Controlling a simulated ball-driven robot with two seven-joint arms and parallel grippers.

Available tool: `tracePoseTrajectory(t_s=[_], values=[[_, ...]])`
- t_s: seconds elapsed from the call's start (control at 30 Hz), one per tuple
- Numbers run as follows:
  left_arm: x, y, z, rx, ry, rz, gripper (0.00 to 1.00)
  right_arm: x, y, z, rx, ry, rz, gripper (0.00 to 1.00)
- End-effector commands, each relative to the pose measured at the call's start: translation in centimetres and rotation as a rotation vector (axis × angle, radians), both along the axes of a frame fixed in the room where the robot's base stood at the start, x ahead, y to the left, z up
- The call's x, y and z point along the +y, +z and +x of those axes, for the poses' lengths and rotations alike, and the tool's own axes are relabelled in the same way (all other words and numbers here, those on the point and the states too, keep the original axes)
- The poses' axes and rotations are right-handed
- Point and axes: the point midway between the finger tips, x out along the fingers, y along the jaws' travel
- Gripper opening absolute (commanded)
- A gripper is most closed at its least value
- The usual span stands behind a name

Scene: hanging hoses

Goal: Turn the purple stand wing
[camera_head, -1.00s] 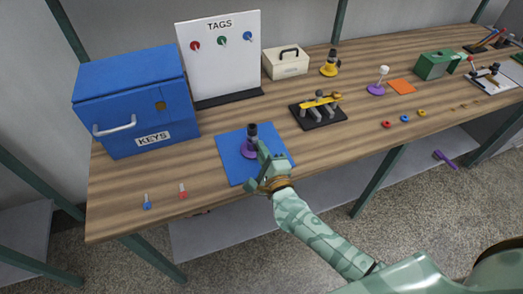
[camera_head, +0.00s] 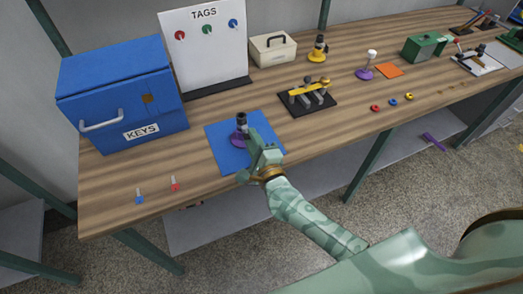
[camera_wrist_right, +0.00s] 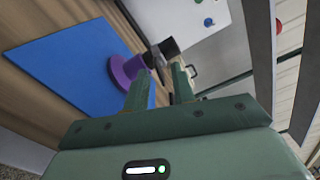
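A purple stand (camera_head: 239,137) with a dark top stands upright on a blue mat (camera_head: 223,157) near the table's front. In the wrist view the purple stand (camera_wrist_right: 118,73) shows its round base, a grey neck and a black cap. My right gripper (camera_head: 254,144) is beside the stand, on its front right. In the wrist view its two fingers (camera_wrist_right: 160,85) are apart, with a gap between them close to the stand's upper part. I cannot make out the stand's wing or tell whether a finger touches it. My left gripper is not in view.
A blue KEYS box (camera_head: 115,85) and a TAGS board (camera_head: 207,60) stand at the left and back. A black rack (camera_head: 307,103) is right of the mat. Another purple-based stand (camera_head: 366,72) with a white top is farther right. Small tags (camera_head: 174,184) lie front left.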

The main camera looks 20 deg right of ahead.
Motion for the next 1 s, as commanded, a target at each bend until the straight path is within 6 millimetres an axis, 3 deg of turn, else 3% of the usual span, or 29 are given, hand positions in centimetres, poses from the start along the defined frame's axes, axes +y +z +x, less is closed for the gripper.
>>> tracePoseTrajectory(t_s=[0.17, 0.4, 0.6, 0.8, 1.0], values=[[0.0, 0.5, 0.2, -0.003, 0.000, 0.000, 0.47, -0.1, 0.0, -3.4, 0.004, 0.001, 0.000, 0.25], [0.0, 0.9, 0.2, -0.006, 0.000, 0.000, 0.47, -0.3, -0.1, -10.1, 0.005, 0.002, 0.000, 0.25], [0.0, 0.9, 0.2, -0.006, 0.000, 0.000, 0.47, -0.5, -0.1, -14.1, 0.005, 0.001, 0.000, 0.25], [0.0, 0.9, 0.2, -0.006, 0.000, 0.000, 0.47, -0.5, -0.1, -15.7, 0.002, 0.001, 0.001, 0.25], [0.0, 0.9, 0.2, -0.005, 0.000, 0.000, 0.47, -0.6, -0.1, -15.8, 0.002, 0.000, 0.000, 0.25]])
